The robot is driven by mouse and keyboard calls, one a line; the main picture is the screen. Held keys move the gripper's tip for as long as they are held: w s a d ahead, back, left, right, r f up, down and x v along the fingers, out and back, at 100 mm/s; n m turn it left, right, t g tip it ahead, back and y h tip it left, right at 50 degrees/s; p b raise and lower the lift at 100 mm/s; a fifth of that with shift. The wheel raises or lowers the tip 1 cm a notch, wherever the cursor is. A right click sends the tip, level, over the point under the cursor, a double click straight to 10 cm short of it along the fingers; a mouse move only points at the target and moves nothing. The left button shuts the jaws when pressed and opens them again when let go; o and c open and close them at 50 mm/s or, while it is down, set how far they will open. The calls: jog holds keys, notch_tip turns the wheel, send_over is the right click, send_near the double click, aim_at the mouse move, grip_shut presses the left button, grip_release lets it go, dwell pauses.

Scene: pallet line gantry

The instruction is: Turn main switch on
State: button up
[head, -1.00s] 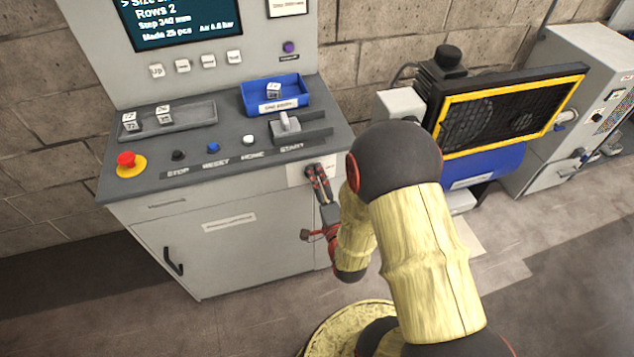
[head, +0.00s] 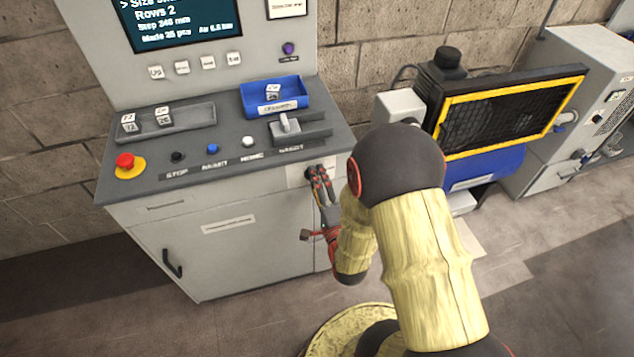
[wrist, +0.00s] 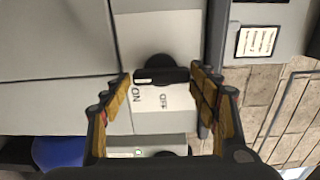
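The main switch is a black rotary knob with a bar-shaped handle (wrist: 162,76) on a pale plate marked ON and OFF (wrist: 150,100). In the wrist view the handle lies crosswise, with a pale mark towards its left end, nearer the ON side. My gripper (wrist: 162,78) is open, with one finger at each end of the handle; I cannot tell whether they touch it. In the head view my gripper (head: 320,172) is at the upper right of the cabinet front, and its fingers mostly hide the switch.
The grey control cabinet (head: 255,245) carries a red stop button (head: 125,161), small push buttons, a blue tray (head: 262,107) and a grey lever (head: 286,126) on its top. A yellow-framed fan unit (head: 505,110) stands to the right.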

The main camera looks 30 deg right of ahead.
jog(key=shift+o, duration=1.3)
jog(key=shift+s, duration=0.1)
jog(key=v, duration=0.7)
jog(key=shift+s+a+r, duration=0.1)
jog(key=shift+s, duration=0.05)
